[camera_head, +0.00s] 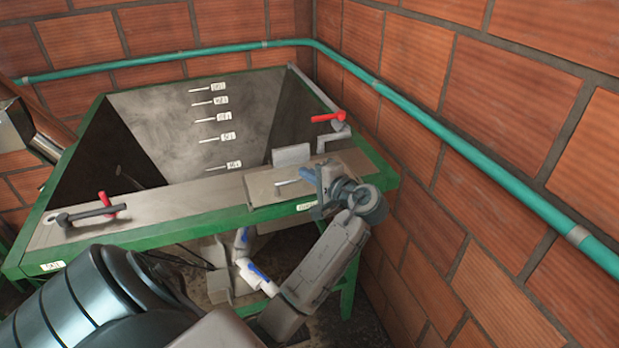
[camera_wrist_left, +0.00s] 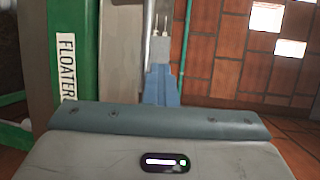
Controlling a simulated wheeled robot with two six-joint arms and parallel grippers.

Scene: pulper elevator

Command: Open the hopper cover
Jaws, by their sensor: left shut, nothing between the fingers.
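The hopper (camera_head: 180,120) is a wide grey bin in a green frame, with white level marks on its back wall. Its inside shows, with no lid across it. A flat grey plate (camera_head: 262,189) lies at the right of its front ledge, with a small upright flap (camera_head: 291,155) behind it; I cannot tell which part is the cover. My left gripper (camera_head: 312,177) is at the plate's right end. In the left wrist view its blue fingers (camera_wrist_left: 161,86) are together and empty, beside the FLOATER label (camera_wrist_left: 67,66). Contact is unclear. My right gripper is not seen.
A red-ended handle (camera_head: 328,118) stands at the hopper's right rim. Another handle (camera_head: 88,213) with a red grip sits on the front ledge at left. A brick wall (camera_head: 480,130) with a green pipe (camera_head: 450,140) closes off the right side, near my arm.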

